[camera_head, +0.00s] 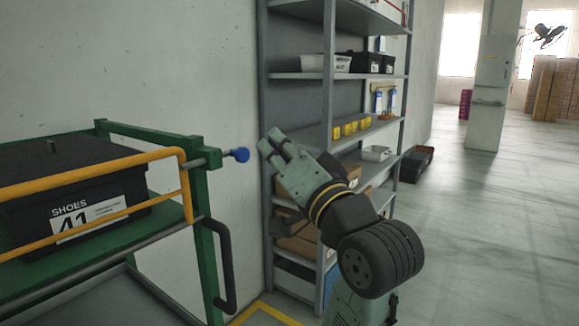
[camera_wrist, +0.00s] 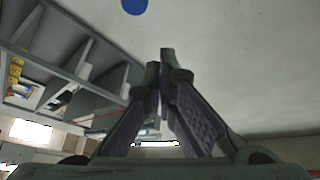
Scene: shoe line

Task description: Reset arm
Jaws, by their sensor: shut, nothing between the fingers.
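My gripper (camera_head: 270,143) is raised in front of the grey shelving unit, at the end of my arm, in the head view. Its fingers point up and to the left, toward the wall. In the wrist view my gripper (camera_wrist: 164,62) shows its two fingers closed together at the tips, with nothing between them. A blue knob (camera_head: 241,155) on the green cart frame is just left of the fingertips in the picture. A blue round shape (camera_wrist: 134,6) shows at the top of the wrist view, apart from the fingers.
A green cart (camera_head: 200,200) with a yellow rail (camera_head: 95,178) holds a black box labelled SHOES 41 (camera_head: 70,180) at left. The shelving unit (camera_head: 328,100) holds bins, yellow items (camera_head: 350,128) and cartons. A black crate (camera_head: 416,164) lies on the floor. Open floor (camera_head: 490,230) extends right.

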